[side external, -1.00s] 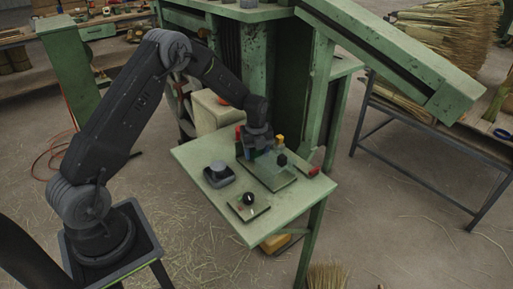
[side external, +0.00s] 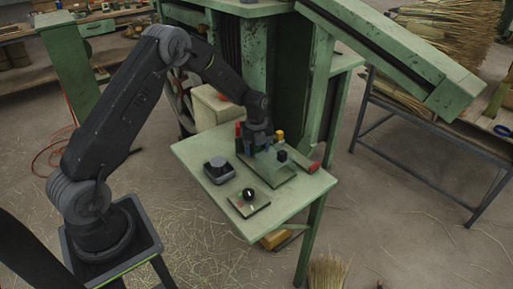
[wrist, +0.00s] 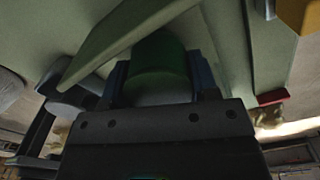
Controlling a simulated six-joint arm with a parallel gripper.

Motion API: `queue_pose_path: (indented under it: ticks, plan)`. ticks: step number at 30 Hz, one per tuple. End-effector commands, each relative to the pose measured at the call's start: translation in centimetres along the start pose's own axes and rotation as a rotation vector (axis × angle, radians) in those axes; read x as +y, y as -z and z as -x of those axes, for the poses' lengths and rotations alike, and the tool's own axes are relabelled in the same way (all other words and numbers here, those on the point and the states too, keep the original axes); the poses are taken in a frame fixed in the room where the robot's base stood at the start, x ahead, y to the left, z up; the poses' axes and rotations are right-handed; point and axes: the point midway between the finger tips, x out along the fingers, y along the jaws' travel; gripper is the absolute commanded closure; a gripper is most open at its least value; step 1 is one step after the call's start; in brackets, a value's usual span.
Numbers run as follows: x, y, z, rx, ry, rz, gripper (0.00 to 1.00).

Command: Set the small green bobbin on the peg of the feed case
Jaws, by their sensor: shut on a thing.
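My gripper (side external: 262,147) is over the far part of the green worktable in the side external view. In the wrist view its blue-edged fingers (wrist: 160,82) are shut on the small green bobbin (wrist: 160,55), one finger on each side. The bobbin's lower part is pale. A flat green case (side external: 272,176) lies under and in front of the gripper; I take it for the feed case. A small black block (side external: 282,156) stands at its right. I cannot make out the peg or whether the bobbin touches the case.
A dark round-topped device (side external: 218,169) and a small green plate with a black knob (side external: 248,196) sit nearer on the table (side external: 203,150). A red-handled tool (side external: 313,168) lies at the right edge. Red (side external: 238,130) and yellow (side external: 279,136) items stand close to the gripper.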

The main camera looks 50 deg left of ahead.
Motion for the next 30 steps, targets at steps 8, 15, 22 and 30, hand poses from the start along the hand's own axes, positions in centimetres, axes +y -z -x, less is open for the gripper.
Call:
queue_pose_path:
  ticks: [8, 15, 22, 30]
  plan:
    - [0.0, 0.0, -0.1, 0.000, 0.000, 0.000, 0.69]
    - [0.0, 0.0, -0.5, 0.000, 0.000, 0.000, 0.69]
    - [0.0, 0.0, -0.9, -0.001, 0.001, 0.000, 0.69]
    - [0.0, 0.0, -1.2, 0.000, 0.001, 0.000, 0.37]
